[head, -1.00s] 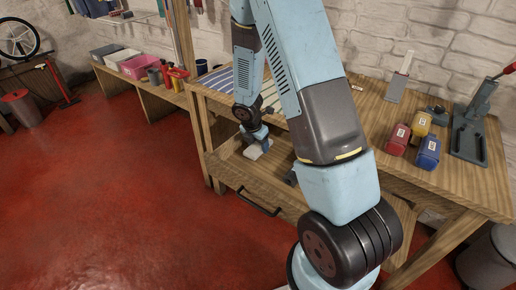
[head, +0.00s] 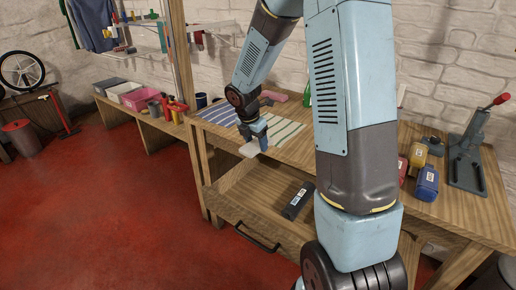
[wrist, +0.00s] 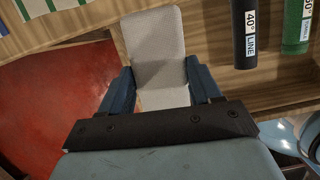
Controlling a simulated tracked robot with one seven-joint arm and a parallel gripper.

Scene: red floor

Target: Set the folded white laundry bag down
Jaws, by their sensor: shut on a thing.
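The folded white laundry bag (head: 248,150) is a small flat pale block. My gripper (head: 259,142) is shut on it and holds it up above the open wooden drawer, near the bench top's front edge. In the wrist view the bag (wrist: 155,38) lies between the two blue fingers of my gripper (wrist: 163,80) and sticks out beyond them. Its near end is hidden by the gripper body.
The open drawer (head: 235,205) holds a dark labelled bottle (head: 298,201). Blue-striped (head: 217,112) and green-striped (head: 286,130) areas lie on the bench top. A blue bottle (head: 427,183) and a grey press (head: 466,160) stand right. A green bottle (wrist: 298,22) shows in the wrist view.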

